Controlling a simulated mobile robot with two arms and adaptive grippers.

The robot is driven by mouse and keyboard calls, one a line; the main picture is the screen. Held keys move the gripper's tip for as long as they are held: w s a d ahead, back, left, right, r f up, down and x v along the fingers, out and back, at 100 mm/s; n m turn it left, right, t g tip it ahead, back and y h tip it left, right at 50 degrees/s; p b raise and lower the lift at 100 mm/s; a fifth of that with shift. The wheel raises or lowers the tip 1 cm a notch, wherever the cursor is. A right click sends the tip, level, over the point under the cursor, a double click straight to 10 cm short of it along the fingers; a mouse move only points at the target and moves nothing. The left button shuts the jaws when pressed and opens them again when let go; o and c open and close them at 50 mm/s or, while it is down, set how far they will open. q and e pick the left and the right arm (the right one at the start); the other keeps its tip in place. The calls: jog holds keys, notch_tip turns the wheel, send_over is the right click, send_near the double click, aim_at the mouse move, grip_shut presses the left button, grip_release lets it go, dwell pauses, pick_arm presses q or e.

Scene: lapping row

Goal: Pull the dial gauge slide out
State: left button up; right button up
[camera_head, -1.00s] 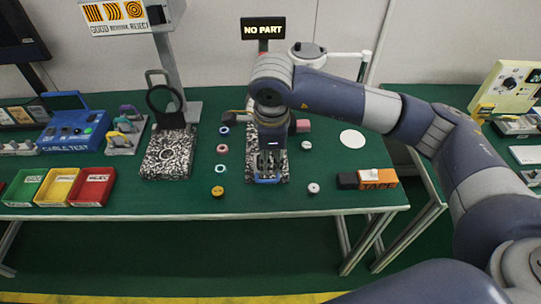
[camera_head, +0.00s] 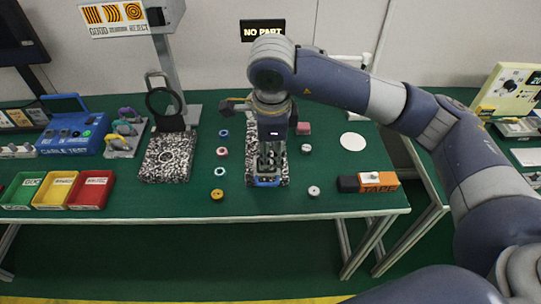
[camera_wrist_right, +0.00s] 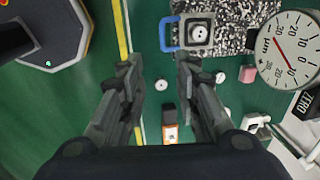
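The dial gauge slide is a grey block with a round white piece on it and a blue handle (camera_wrist_right: 170,33), on a black-and-white speckled base (camera_wrist_right: 232,22). In the head view the blue handle (camera_head: 267,182) shows at the front end of the speckled base. The white dial gauge (camera_wrist_right: 289,50) with a red needle is at the right of the wrist view; my arm hides it in the head view. My right gripper (camera_wrist_right: 163,70) is open and empty, pointing down over the front of the slide. The handle shows just beyond its fingertips; contact cannot be told. My left gripper is out of view.
Small rings and round parts (camera_head: 217,194) lie on both sides of the base. A second speckled block (camera_head: 166,178) with a black ring stands left, beyond it the red bin (camera_head: 92,206). An orange box marked TAPE (camera_head: 378,193) lies right. The front table edge is close.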

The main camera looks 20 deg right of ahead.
notch_tip(320, 180, up, 8)
jog(key=s, duration=0.1)
jog(key=shift+s+a+r, duration=0.2)
jog(key=shift+a, duration=0.05)
